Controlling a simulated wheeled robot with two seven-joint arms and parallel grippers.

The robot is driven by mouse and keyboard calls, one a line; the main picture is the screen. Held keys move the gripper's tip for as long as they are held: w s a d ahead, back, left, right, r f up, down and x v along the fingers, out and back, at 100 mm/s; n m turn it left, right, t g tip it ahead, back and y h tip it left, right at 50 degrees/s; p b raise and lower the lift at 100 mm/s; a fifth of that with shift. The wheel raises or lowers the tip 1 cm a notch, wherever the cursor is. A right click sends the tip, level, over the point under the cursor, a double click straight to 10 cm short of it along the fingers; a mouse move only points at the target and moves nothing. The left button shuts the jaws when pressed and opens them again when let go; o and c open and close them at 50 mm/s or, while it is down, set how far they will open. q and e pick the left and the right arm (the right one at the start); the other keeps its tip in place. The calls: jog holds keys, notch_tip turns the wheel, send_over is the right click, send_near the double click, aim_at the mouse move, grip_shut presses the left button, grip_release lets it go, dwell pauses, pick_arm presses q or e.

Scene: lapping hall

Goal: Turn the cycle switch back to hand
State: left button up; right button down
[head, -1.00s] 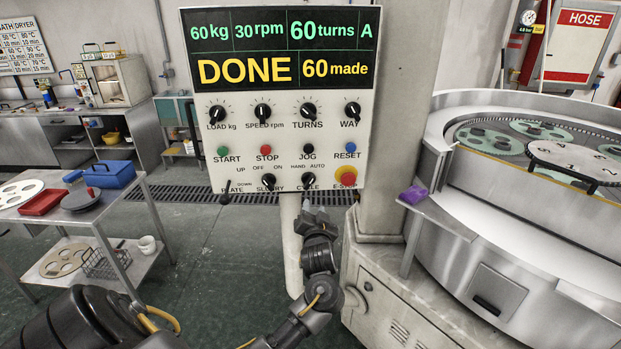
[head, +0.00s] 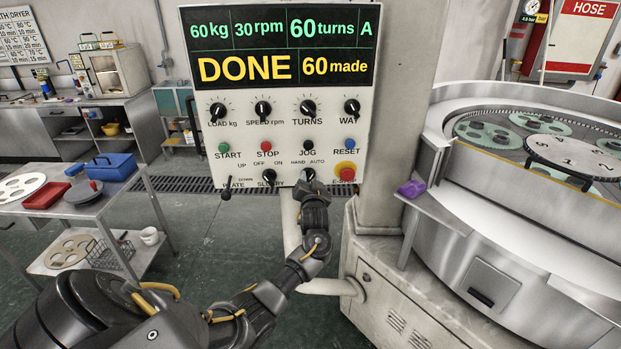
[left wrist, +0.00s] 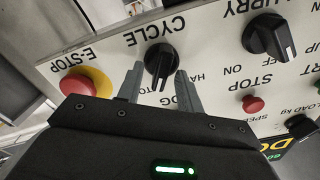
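The cycle switch (head: 307,174) is a black knob at the bottom of the white control panel (head: 230,172), with HAND and AUTO printed above it. The left wrist view shows the knob (left wrist: 160,61) upside down, its white mark pointing down in that picture; I cannot tell surely which label it meets. My left gripper (head: 312,189) is at the knob, partly covering it in the head view. In the left wrist view its fingers (left wrist: 158,80) are open, one on each side of the knob, with gaps showing. My right gripper is in neither view.
The red emergency stop (head: 346,173) sits just right of the switch; it is also close in the left wrist view (left wrist: 78,85). The slurry knob (head: 269,177) is to the left. The display (head: 278,50) reads DONE, 60 made. A round machine (head: 480,230) stands right.

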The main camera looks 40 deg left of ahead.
pick_arm(q)
jog(key=shift+w+a, duration=0.15)
grip_shut()
jog(key=shift+n, duration=0.3)
jog(key=shift+f+n+b, duration=0.1)
jog(key=shift+n+b, duration=0.7)
jog(key=n+b, duration=0.2)
jog(key=n, duration=0.1)
jog(key=shift+n, duration=0.3)
jog(key=n+b, duration=0.1)
jog(key=n, duration=0.1)
jog(key=n+b, duration=0.2)
jog(key=shift+s+a+n, duration=0.15)
jog(key=shift+s+n, duration=0.05)
jog(key=shift+n, duration=0.1)
jog(key=shift+n+b, duration=0.6)
jog(key=shift+n, duration=0.1)
